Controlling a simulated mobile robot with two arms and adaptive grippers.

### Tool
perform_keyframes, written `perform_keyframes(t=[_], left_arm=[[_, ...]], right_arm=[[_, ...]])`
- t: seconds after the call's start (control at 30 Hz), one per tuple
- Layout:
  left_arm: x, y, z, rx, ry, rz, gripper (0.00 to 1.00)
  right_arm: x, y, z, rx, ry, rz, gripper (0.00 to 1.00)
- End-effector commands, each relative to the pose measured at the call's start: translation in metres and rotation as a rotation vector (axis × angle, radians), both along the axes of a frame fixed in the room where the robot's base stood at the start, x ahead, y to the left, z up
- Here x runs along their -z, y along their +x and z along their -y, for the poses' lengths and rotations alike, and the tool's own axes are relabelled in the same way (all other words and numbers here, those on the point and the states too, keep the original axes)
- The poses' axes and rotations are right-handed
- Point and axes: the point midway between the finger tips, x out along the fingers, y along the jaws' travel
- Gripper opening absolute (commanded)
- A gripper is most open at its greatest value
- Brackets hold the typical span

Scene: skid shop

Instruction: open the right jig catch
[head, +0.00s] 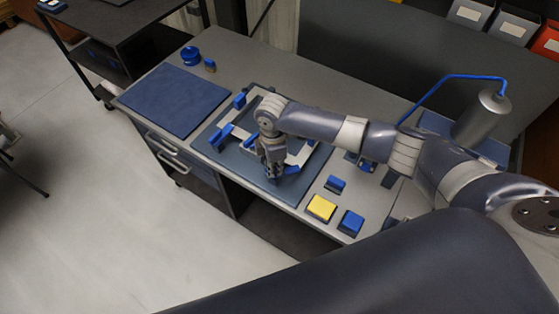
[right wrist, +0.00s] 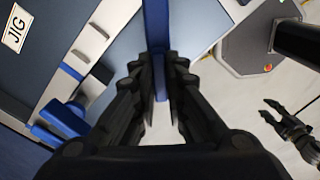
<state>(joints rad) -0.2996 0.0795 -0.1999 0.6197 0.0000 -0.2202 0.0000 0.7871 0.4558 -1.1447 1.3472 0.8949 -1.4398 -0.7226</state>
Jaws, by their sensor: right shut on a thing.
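The jig (head: 214,143) is a dark plate on the grey bench with a pale frame and several blue catch parts. A blue catch (head: 223,134) shows at its left side. My right gripper (head: 275,174) is over the jig's near right part. In the right wrist view, my right gripper (right wrist: 158,85) is shut on the long blue lever of the right catch (right wrist: 156,22), which runs between its fingers. The catch's base is mostly hidden. The JIG label (right wrist: 16,29) shows at the upper left. My left gripper (right wrist: 274,112) hangs away from the bench, its fingers apart and empty.
A blue mat (head: 175,98) and a blue round container (head: 190,56) lie left of the jig.

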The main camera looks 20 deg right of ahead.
Motion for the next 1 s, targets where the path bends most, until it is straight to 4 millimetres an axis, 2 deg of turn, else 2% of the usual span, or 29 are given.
perform_keyframes(t=[0.1, 0.57, 1.0], left_arm=[[-0.007, 0.0, 0.0, 0.0, 0.0, 0.0, 0.4], [-0.009, -0.001, 0.0, 0.001, 0.0, -0.001, 0.4], [-0.036, 0.0, 0.0, 0.0, 0.0, 0.0, 0.4]], right_arm=[[-0.002, 0.0, 0.0, 0.053, 0.001, 0.001, 0.0], [-0.001, 0.001, 0.0, 0.083, 0.0, 0.002, 0.0], [-0.003, 0.0, 0.0, 0.344, 0.001, 0.0, 0.0]])
